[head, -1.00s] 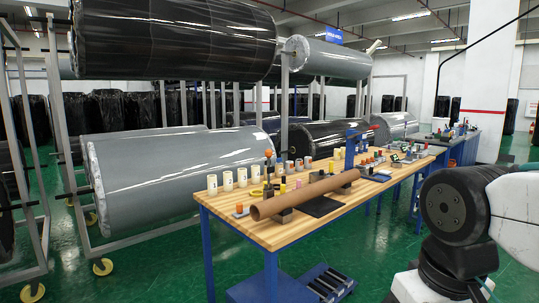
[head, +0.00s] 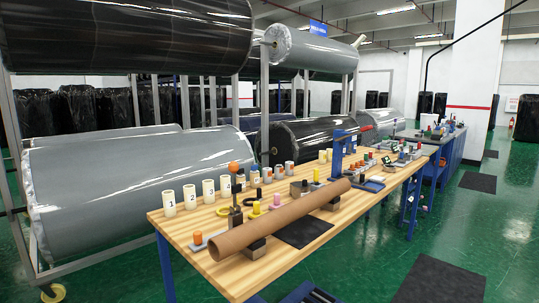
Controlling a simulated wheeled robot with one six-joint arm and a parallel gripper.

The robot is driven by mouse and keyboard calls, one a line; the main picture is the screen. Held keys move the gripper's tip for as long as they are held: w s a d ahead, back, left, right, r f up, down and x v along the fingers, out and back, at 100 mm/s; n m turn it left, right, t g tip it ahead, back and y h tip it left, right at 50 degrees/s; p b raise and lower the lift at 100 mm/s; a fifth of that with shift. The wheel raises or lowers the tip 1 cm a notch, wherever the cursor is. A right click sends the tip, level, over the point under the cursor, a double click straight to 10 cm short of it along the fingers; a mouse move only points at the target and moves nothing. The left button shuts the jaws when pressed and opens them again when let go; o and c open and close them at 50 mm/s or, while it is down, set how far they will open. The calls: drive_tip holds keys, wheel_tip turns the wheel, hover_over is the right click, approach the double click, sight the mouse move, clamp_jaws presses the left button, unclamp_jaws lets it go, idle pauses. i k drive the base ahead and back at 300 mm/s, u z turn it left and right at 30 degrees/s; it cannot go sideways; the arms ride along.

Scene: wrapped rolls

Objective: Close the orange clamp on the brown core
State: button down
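The brown core (head: 285,218) is a long tube. It lies on dark support blocks (head: 256,248) near the front edge of the wooden table (head: 185,228), with its open end toward the near left. Just behind its near part stands a dark post with an orange ball top (head: 234,168). A small orange cap (head: 197,238) sits on a grey plate left of the tube's open end. I cannot tell which orange part is the clamp, or whether it is open. My gripper is not in view.
Numbered cream cylinders (head: 189,196) line the table's back edge. A blue press (head: 339,150) stands farther along, and a dark mat (head: 303,231) lies beside the core. Large wrapped rolls (head: 120,185) hang on racks behind. The green floor (head: 490,235) at right is open.

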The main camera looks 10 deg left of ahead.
sight(234, 167)
drive_tip(key=z, duration=0.05)
drive_tip(key=i, duration=0.75)
drive_tip(key=u, duration=0.7)
drive_tip(key=i, duration=0.55)
drive_tip(key=u, duration=0.6)
